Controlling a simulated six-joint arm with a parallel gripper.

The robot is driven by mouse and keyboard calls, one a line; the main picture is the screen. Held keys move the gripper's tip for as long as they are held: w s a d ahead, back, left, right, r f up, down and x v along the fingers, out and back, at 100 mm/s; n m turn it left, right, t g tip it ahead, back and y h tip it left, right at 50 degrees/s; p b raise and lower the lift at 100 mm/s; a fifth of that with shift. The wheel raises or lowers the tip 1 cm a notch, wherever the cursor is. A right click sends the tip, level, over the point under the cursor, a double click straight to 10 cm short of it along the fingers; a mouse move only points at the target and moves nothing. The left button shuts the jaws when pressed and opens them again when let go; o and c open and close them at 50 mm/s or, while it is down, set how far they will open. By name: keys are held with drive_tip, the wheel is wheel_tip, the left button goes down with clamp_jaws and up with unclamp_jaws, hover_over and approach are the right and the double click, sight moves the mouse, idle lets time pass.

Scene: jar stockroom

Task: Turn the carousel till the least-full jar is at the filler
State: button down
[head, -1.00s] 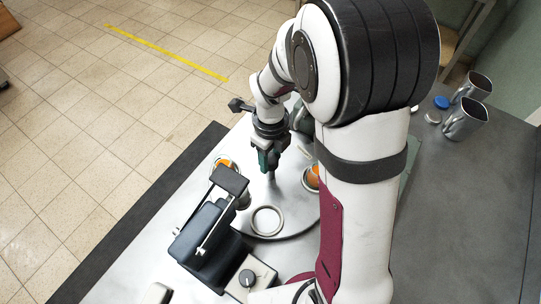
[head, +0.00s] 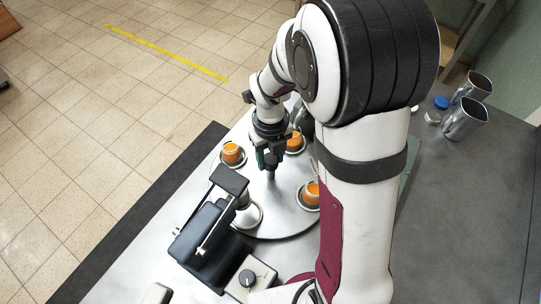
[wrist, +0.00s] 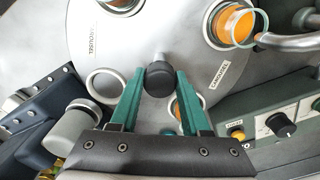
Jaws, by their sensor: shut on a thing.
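The carousel (head: 275,222) is a round grey metal disc with jars set in rings on it. In the head view, jars with orange contents stand at the left (head: 231,153), back (head: 294,141) and right (head: 311,192). A ring seat (head: 250,215) by the filler (head: 210,225) looks empty; it also shows in the wrist view (wrist: 105,85). My gripper (head: 270,172) is over the disc's middle. In the wrist view its green fingers are shut on the black central knob (wrist: 160,75). One jar (wrist: 187,108) is partly behind a finger. I cannot compare all the fill levels.
Two metal cups (head: 467,118) and a blue lid (head: 441,102) are at the back right. The dark worktop (head: 465,200) at the right is mostly clear.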

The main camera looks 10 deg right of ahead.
drive_tip(key=shift+m, duration=0.3)
idle(0.5)
drive_tip(key=shift+c, duration=1.9)
unclamp_jaws()
wheel_tip(320, 180, up, 16)
drive_tip(key=shift+f, duration=0.1)
